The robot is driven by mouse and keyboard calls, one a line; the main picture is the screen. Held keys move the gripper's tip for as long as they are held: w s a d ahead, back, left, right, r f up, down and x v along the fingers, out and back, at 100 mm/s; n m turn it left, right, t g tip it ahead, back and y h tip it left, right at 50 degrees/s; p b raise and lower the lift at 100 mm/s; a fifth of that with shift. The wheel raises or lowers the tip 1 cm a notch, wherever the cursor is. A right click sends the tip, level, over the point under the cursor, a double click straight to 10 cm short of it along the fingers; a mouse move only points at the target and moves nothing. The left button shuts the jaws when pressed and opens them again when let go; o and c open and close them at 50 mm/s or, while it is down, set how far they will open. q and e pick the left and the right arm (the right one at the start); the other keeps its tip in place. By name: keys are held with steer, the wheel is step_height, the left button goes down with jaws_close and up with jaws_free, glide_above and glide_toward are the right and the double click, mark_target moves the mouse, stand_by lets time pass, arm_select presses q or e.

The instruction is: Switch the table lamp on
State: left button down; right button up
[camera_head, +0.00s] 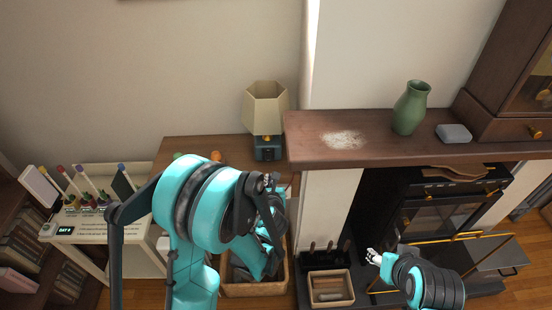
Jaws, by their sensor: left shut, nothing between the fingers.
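The table lamp (265,108) stands upright on the wooden side table (195,147), against the wall and left of the mantel. It has a cream faceted shade and a dark blue base (268,154) with a small gold part near the top. No glow is clear on the shade. My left gripper (271,180) is shut and empty, just below the lamp base in the picture; I see no contact with the lamp. My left arm hides part of the table. My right gripper (373,257) is low in front of the fireplace, small, and its finger opening is unclear.
The mantel (300,145) juts out right of the lamp, with a green vase (410,108), a grey box (454,133) and white powder (344,140). A wooden crate (255,289) stands below. A white stand (85,247) with potted markers is left. Orange and green items lie left of the lamp.

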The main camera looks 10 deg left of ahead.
arm_select(q)
steer(key=shift+w, duration=0.1)
stand_by(0.3)
steer(key=b, duration=0.2)
glide_toward(269, 156)
step_height(269, 156, down, 3)
steer(key=w, duration=0.2)
steer(key=w+a, duration=0.1)
steer(key=w, duration=0.1)
steer(key=shift+w+a+b, duration=0.25)
steer(key=shift+b, duration=0.05)
steer(key=shift+w+a+r, duration=0.1)
steer(key=shift+w+r, duration=0.1)
steer(key=shift+w, duration=0.3)
